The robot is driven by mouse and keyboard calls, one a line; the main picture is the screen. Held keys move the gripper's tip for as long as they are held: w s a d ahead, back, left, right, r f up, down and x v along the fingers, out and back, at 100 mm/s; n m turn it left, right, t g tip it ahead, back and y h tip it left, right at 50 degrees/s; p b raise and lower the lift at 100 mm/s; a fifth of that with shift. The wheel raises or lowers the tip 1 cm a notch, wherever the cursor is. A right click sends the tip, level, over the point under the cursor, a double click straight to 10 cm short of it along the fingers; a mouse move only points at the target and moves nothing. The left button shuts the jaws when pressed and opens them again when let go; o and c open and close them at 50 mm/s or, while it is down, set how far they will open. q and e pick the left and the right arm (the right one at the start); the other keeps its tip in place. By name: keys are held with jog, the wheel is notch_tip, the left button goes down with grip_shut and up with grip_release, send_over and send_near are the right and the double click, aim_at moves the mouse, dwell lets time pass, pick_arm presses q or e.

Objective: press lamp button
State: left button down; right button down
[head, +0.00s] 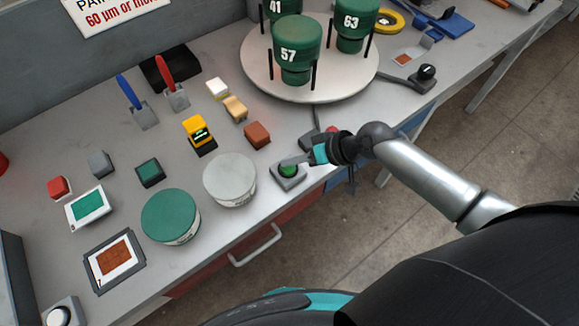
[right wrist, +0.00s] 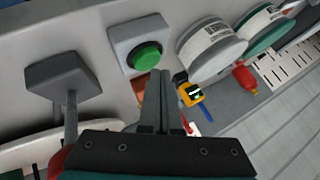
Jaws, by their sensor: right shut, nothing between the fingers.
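A green round button (head: 289,170) sits on a small grey box (head: 288,182) near the front edge of the bench. The button also shows in the right wrist view (right wrist: 144,56), in the upper middle on its grey box (right wrist: 125,38). My right gripper (head: 285,162) is shut and empty, its fingertips over or just beside the button in the head view. In the right wrist view its closed fingers (right wrist: 158,76) point up the picture, with the tips just below and right of the button. I cannot tell whether they touch it. My left gripper is not in view.
A white-lidded tub (head: 230,177) and a green-lidded tub (head: 170,214) stand left of the button. A round turntable (head: 340,88) with green containers is behind. A black knob (head: 427,72) is at the right. Small blocks and a yellow device (head: 197,130) lie farther left.

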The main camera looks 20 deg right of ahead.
aim_at(293, 169)
jog(key=shift+f+b, duration=0.35)
jog(key=shift+f, duration=0.25)
dwell(0.7)
jog(key=shift+r, duration=0.1)
jog(key=shift+r+p, duration=0.9)
jog(key=shift+p, duration=0.1)
notch_tip(293, 169, up, 6)
jog(key=p, duration=0.6)
dwell(1.1)
